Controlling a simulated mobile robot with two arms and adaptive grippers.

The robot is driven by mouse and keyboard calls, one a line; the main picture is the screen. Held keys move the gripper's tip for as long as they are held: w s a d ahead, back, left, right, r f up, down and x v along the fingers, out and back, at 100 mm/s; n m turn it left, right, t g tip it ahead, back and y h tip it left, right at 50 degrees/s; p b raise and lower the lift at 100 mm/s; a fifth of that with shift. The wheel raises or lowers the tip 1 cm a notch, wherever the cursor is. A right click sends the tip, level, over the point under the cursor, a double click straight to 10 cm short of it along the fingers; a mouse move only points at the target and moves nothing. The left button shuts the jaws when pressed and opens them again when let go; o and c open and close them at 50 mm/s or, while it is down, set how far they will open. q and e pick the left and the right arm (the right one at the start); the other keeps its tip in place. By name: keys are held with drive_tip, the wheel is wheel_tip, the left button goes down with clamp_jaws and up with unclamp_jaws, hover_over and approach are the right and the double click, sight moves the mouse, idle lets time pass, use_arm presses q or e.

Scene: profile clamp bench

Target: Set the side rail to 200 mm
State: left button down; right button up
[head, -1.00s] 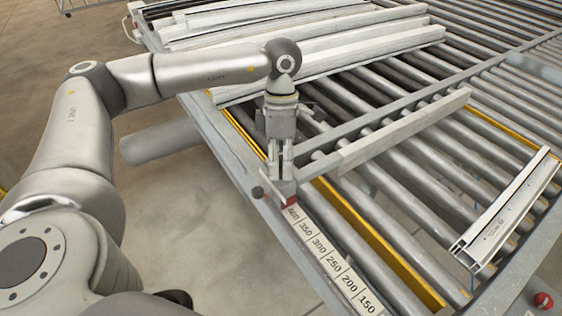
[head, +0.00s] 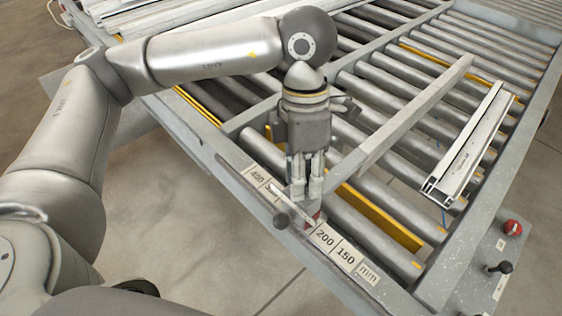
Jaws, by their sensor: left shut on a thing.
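The side rail (head: 405,120) is a long grey bar lying across the rollers, from the scale strip toward the upper right. My left gripper (head: 306,192) points down and is shut on the rail's near end; its fingers hide the exact grip. A red pointer (head: 314,222) shows just below the fingertips, at the scale (head: 345,256) just before the 200 mark, around where 250 lies. A dark round knob (head: 282,221) sits at the rail's near end. My right gripper is not in view.
A white profile (head: 465,150) lies on the rollers right of the rail. A yellow strip (head: 385,222) runs between rollers. A red button (head: 512,228) and a dark lever (head: 500,267) are on the bench edge at lower right. Long profiles (head: 190,12) lie at the back.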

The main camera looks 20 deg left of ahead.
use_arm(q)
drive_tip(key=shift+s+d, duration=0.3)
drive_tip(key=shift+d, duration=0.35)
drive_tip(key=c, duration=1.1)
unclamp_jaws()
drive_tip(key=shift+w+r, duration=0.1)
drive_tip(key=shift+r, duration=0.15)
drive_tip(key=r, duration=0.3)
drive_tip(key=w+a+r, duration=0.1)
drive_tip(key=r, duration=0.7)
drive_tip(key=shift+w+a+r, duration=0.15)
drive_tip(key=shift+w+r, duration=0.05)
drive_tip(key=shift+w, duration=0.15)
